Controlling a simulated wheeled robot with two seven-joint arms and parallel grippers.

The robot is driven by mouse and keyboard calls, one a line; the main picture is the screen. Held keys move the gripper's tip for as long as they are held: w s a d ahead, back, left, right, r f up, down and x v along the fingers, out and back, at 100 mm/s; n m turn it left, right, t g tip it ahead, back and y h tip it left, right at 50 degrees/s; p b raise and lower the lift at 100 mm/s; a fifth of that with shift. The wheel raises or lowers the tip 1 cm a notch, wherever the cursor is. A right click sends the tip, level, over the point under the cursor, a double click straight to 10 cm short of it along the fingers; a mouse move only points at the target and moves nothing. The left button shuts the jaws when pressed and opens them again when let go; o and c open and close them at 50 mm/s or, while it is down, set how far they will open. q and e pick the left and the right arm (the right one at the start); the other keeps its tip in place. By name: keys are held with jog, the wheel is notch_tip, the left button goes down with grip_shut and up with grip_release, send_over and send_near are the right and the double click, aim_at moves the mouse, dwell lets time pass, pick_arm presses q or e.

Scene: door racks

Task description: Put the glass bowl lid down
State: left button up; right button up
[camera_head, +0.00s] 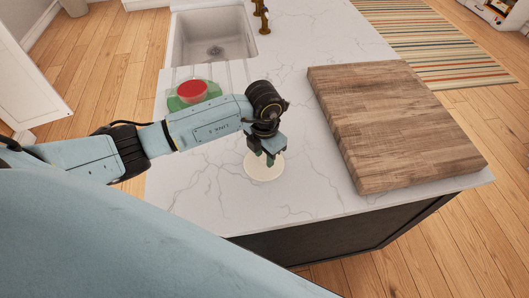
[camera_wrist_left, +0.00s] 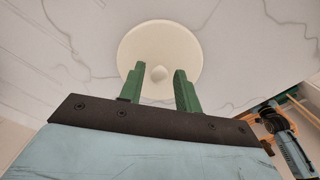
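The round cream lid (camera_head: 264,173) appears to lie flat on the white marble counter, below my left gripper (camera_head: 268,157). In the left wrist view the lid (camera_wrist_left: 137,48) has a small round knob (camera_wrist_left: 158,73) at its centre. The green fingers of my left gripper (camera_wrist_left: 158,85) stand apart with the knob in the gap between them. I see space on both sides of the knob, so the fingers do not appear to grip it. At the right edge of the left wrist view is my right arm; its gripper is too small to read.
A green bowl-like container with a red top (camera_head: 193,91) stands behind my left forearm. A sink (camera_head: 212,38) with a brass tap (camera_head: 262,18) is at the back. A thick wooden board (camera_head: 392,120) takes up the right side. The counter (camera_head: 215,185) around the lid is clear.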

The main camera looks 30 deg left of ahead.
aim_at(264, 157)
pick_arm(q)
jog(key=shift+o, duration=0.4)
jog(key=shift+r, duration=0.3)
notch_tip(264, 157, up, 12)
jog(key=shift+f, duration=0.15)
dwell(0.4)
